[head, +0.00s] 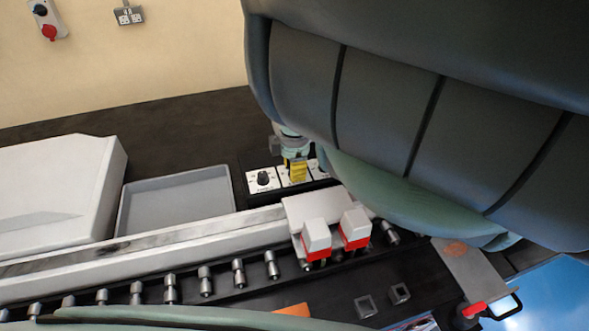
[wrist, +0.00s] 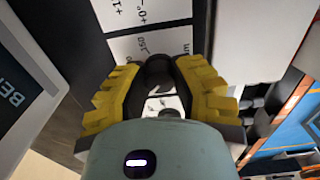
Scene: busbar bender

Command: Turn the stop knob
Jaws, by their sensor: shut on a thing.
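My gripper (head: 295,171) is pointed down at the row of small white dial plates behind the long rail. In the wrist view its yellow fingers (wrist: 160,80) are shut on a black knob (wrist: 157,70), one finger on each side. The knob sits on a white plate (wrist: 145,45) with small lettering, partly hidden by the fingers. I take it to be the stop knob, but the lettering is too small to be sure. In the head view the fingers cover this knob.
Another black knob (head: 263,179) stands on the plate to the left. A grey tray (head: 176,203) and a white housing (head: 55,190) lie further left. Two red-and-white blocks (head: 317,237) stand in front on the rail. My arm hides much of the right side.

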